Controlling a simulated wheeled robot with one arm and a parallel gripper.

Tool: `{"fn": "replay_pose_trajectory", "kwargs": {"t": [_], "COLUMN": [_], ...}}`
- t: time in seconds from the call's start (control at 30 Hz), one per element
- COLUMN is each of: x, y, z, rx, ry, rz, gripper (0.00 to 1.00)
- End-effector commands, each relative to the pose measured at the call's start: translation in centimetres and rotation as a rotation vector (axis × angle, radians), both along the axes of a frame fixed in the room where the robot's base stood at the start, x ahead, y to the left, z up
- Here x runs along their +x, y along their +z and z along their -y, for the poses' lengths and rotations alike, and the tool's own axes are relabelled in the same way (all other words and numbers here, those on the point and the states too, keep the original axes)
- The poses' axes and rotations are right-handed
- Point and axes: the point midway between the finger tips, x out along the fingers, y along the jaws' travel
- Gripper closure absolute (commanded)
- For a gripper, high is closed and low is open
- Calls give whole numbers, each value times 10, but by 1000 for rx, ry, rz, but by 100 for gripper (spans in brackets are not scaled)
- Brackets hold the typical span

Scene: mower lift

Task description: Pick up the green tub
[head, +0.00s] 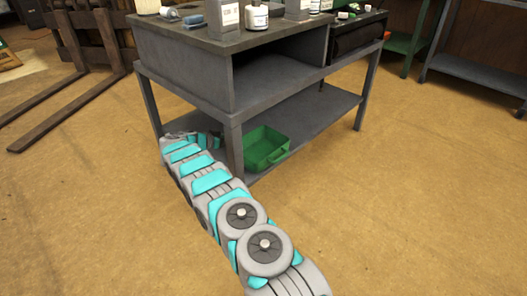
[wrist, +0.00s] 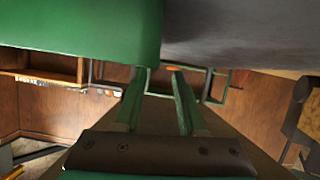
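The green tub (head: 265,148) is an open-topped box on the lower shelf of the grey workbench, just right of the near leg. My arm reaches along the bench's left side. My gripper (head: 212,140) is near that leg, left of the tub and partly hidden in the head view. In the wrist view my gripper (wrist: 160,78) has its two fingers apart, with nothing visible between them. A large green surface, seemingly the tub (wrist: 75,30), fills the top left there, close to the left finger. I cannot tell if they touch.
The workbench (head: 190,66) has grey legs and an open upper compartment. Bottles and boxes (head: 257,16) stand on its top. A wooden fork-like frame (head: 80,70) stands at the far left. Another shelf unit (head: 480,72) is at the right. The floor in front is clear.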

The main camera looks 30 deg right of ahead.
Motion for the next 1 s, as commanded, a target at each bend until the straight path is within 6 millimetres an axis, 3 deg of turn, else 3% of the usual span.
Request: {"fn": "replay_pose_trajectory", "kwargs": {"t": [0.43,0.7,1.0], "x": [8,10,10], "y": [-24,-23,-24], "z": [44,48,48], "rx": [-1,-2,-2], "ry": [-1,1,1], "rz": [-2,-1,-1], "gripper": [60,60,92]}}
